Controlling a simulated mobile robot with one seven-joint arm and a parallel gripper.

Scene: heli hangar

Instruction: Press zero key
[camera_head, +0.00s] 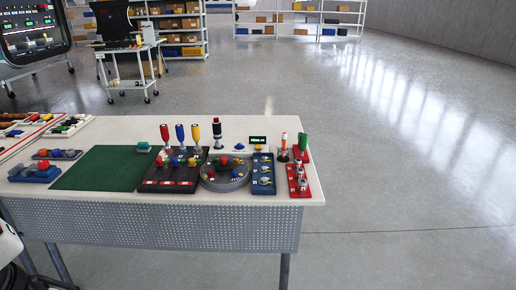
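No key can be read as zero at this size. Several control panels stand along the right half of the white table (115,129). A black panel (170,185) has red, blue and yellow levers. A round grey panel (225,180) carries coloured buttons. A blue panel (263,188) has several silver knobs. A red panel (299,189) at the right end has several small keys or knobs with markings too small to read. A small black display (258,140) with green text stands behind them. My gripper is not in view.
A green mat (103,169) lies left of the panels. A blue box with a red button (38,172) sits at the table's left front. Trays of small parts (68,126) lie at the far left. The floor right of the table is clear. A cart and shelves stand behind.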

